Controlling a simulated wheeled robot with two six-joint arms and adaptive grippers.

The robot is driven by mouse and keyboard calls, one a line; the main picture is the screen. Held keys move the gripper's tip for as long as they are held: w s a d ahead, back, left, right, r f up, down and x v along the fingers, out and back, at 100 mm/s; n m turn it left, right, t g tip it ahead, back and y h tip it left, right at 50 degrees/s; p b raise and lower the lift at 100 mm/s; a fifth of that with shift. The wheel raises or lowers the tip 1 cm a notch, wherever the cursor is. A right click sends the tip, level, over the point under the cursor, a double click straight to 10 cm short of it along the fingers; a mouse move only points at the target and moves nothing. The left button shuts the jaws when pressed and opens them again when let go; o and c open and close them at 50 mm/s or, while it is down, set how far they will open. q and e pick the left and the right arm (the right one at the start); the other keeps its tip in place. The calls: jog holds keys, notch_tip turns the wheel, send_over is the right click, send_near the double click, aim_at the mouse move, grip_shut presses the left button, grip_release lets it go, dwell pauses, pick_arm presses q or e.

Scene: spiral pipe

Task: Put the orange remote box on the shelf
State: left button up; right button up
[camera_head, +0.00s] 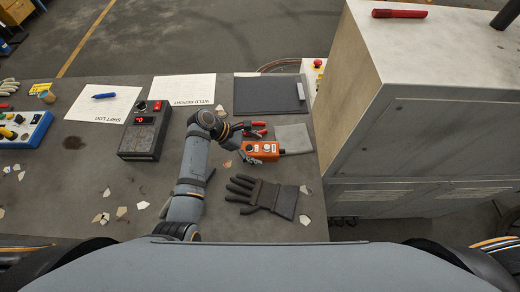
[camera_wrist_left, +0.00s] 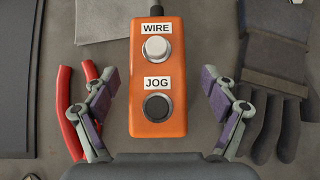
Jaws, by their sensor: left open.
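The orange remote box (camera_head: 262,150) lies on the grey table in the head view. In the left wrist view the orange remote box (camera_wrist_left: 158,75) has a white button marked WIRE and a black button marked JOG, with a dark cable at its far end. My left gripper (camera_wrist_left: 158,100) is open, with one finger on each side of the box and gaps between; I cannot tell its height above it. In the head view my left gripper (camera_head: 243,143) is at the box's left end. My right gripper is not in view. No shelf can be clearly made out.
Red-handled pliers (camera_wrist_left: 72,115) lie close left of the box. A dark glove (camera_head: 262,197) and a grey cloth (camera_head: 293,138) lie nearby. A black device (camera_head: 145,130), papers and a clipboard (camera_head: 268,95) are on the table. A large grey cabinet (camera_head: 430,135) stands right.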

pick_arm(q)
jog(key=shift+x, duration=1.15)
jog(key=shift+w+a, duration=0.1)
jog(key=c, duration=0.4)
jog(key=shift+r, duration=0.1)
jog(key=c, duration=1.1)
jog(key=shift+c, duration=0.2)
